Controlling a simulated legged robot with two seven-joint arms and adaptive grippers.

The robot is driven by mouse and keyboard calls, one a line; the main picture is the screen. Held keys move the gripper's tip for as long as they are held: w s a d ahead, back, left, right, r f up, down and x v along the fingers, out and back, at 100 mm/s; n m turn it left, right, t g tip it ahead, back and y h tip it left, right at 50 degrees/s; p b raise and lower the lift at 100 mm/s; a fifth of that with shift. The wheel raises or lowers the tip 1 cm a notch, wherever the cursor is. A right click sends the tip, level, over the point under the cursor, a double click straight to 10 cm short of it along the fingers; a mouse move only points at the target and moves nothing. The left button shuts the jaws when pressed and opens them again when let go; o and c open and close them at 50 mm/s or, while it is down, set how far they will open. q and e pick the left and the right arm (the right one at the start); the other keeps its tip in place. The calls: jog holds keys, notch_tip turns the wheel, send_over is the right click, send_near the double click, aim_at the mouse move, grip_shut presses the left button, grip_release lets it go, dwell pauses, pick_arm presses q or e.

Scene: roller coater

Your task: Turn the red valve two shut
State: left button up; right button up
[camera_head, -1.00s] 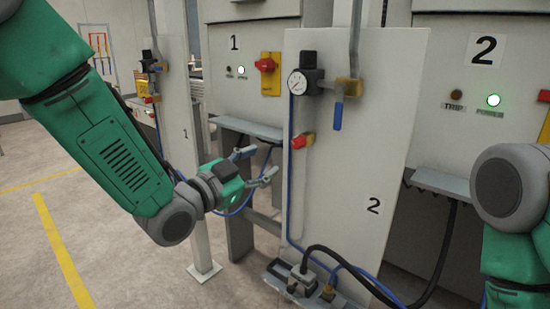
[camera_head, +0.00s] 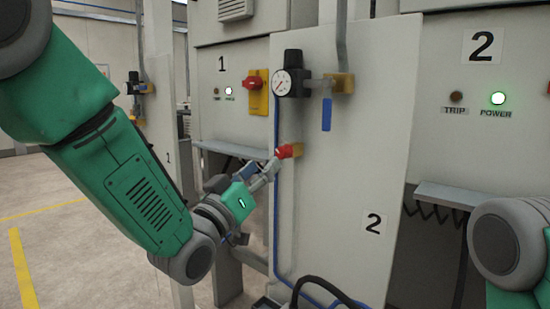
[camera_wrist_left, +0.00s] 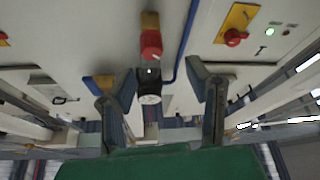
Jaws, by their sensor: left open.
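The red valve two (camera_head: 285,151) is a small red knob on a yellow base, on the left part of the panel marked 2 (camera_head: 345,200). In the left wrist view the red knob (camera_wrist_left: 151,44) is just beyond the fingertips, roughly between their lines. My left gripper (camera_head: 260,168) is open and empty, just below and left of the knob. Its two fingers also show in the left wrist view (camera_wrist_left: 148,85), spread apart. Whether a fingertip touches the knob I cannot tell. My right arm shows at the right edge, but its gripper is out of view.
Above the knob are a pressure gauge (camera_head: 282,83) and a hanging blue lever (camera_head: 327,113). A blue hose (camera_head: 276,210) runs down the panel. Cabinet 1 (camera_head: 235,110) has a red switch (camera_head: 252,82). Open floor (camera_head: 70,230) lies at the left.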

aim_at(281, 154)
pick_arm(q)
jog(key=w+d, duration=0.1)
jog(key=w+d+r, duration=0.1)
jog(key=d, duration=0.1)
jog(key=w+d, duration=0.1)
jog(key=shift+w+d+r+b, duration=0.2)
jog(key=shift+w+r+b, duration=0.1)
jog(key=shift+r, duration=0.05)
jog(key=shift+w+d+r, duration=0.15)
jog(key=shift+w, duration=0.15)
jog(key=shift+w+a, duration=0.2)
jog(key=shift+a, duration=0.05)
jog(key=shift+a+r, duration=0.1)
jog(key=shift+a, duration=0.6)
jog(key=shift+d, duration=0.35)
jog(key=c, duration=0.9)
jog(key=shift+d, duration=0.25)
grip_shut()
